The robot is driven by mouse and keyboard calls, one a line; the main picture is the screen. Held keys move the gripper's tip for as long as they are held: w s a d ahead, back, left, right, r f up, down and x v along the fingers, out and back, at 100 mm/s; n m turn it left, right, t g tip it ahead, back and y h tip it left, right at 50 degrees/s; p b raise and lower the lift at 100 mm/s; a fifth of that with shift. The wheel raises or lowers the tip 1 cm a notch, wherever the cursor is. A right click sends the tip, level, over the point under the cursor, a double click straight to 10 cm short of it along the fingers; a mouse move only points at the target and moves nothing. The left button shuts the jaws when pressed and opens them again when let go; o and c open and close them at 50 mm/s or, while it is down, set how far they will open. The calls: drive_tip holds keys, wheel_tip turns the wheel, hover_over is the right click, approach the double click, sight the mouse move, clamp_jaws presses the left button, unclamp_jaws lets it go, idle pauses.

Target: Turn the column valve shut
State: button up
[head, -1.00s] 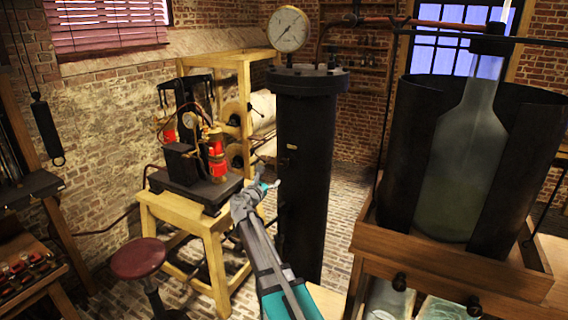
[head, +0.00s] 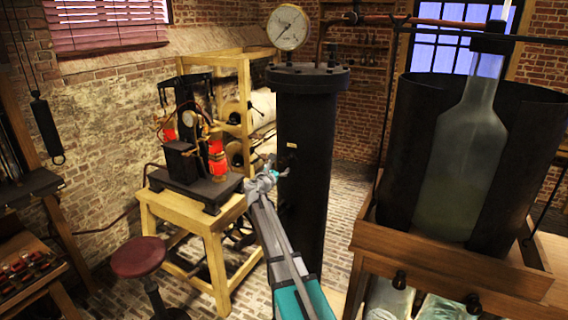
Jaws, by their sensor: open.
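The tall black column (head: 306,210) stands in the middle, with a wide bolted flange on top. A small pale label (head: 291,146) sits on its upper front. Small dark parts show just below the label, close to my gripper; I cannot make out the valve or its position among them. My gripper (head: 277,172) is open at the end of my grey and teal arm, in front of the column's left side. I cannot tell whether it touches anything there.
A round gauge (head: 288,27) stands above the column, with a copper pipe (head: 420,22) running right. A wooden stand (head: 200,215) with black and red apparatus is left. A red stool (head: 140,257) is front left. A large glass jar (head: 462,165) in a wooden tray is right.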

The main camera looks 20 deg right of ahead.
sight(283, 162)
drive_tip(key=shift+x, duration=2.65)
drive_tip(key=c, duration=1.1)
drive_tip(key=shift+c, duration=0.2)
